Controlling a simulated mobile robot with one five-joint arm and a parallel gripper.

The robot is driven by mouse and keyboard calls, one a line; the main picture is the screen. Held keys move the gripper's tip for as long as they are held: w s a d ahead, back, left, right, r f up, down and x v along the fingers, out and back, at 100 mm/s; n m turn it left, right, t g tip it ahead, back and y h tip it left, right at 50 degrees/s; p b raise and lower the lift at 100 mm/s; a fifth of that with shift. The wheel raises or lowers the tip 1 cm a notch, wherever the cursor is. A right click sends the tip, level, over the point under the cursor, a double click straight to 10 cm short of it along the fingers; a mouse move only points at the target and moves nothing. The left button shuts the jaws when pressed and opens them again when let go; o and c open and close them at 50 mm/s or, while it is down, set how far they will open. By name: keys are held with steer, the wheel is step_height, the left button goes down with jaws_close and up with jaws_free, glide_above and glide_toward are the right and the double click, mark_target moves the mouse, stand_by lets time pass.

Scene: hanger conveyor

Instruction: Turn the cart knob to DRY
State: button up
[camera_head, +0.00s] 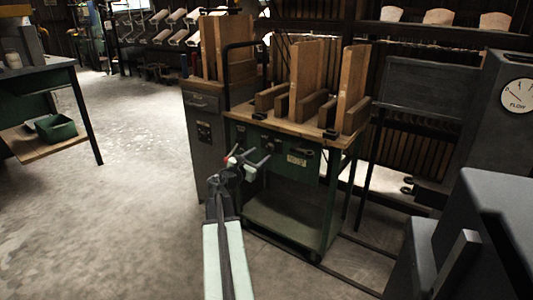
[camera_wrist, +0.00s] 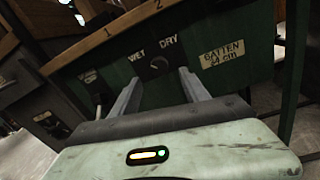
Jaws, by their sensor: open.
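The green cart (camera_head: 285,218) has a wooden top and stands ahead of me in the head view. In the wrist view, its green front panel (camera_wrist: 235,83) shows a small dark knob (camera_wrist: 158,64) with the label WET (camera_wrist: 137,54) at its upper left and DRY (camera_wrist: 168,40) at its upper right. Which label the knob points at is too dark to tell. My gripper (camera_wrist: 158,80) is open, its two fingers apart and reaching toward the panel on either side below the knob, with nothing between them. In the head view my gripper (camera_head: 250,162) is at the cart's front.
A BATTEN label (camera_wrist: 223,54) is right of the knob. Upright wooden boards (camera_head: 307,78) stand on the cart. A grey cabinet (camera_head: 203,130) stands left of it, and a FLOW gauge (camera_head: 517,94) is at right. The floor at left is clear up to a table with a green bin (camera_head: 56,128).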

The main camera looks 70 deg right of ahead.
mark_target(268, 149)
steer(key=x, duration=0.5)
steer(key=shift+d, duration=0.35)
jaws_close()
steer(key=shift+d, duration=0.1)
